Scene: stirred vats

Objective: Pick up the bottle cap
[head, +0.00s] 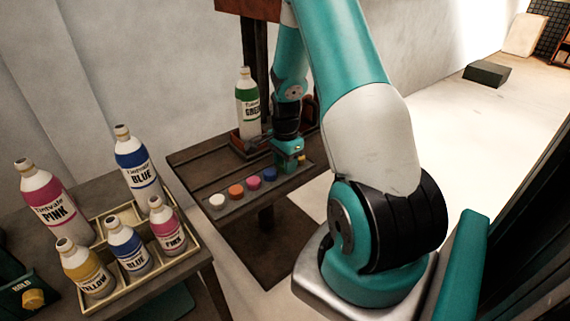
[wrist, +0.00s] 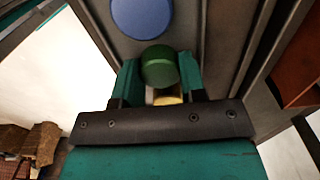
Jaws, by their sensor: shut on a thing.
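My gripper (wrist: 160,80) is shut on a green bottle cap (wrist: 159,66), with one teal finger on each side of it. In the head view my gripper (head: 287,158) is at the right end of a row of caps on the dark wooden table (head: 195,160), and it hides the green cap there. I cannot tell whether the green cap is clear of the table. A blue cap (head: 269,174) lies just left of the gripper; it also shows in the wrist view (wrist: 143,17). A yellow cap (head: 301,160) is just right, partly hidden in the wrist view (wrist: 167,99).
Pink (head: 253,182), orange (head: 236,191) and white (head: 217,201) caps continue the row. A green-labelled bottle (head: 248,112) stands in a holder behind. Several labelled bottles stand at left, some in a cream tray (head: 190,241). The floor at right is mostly clear.

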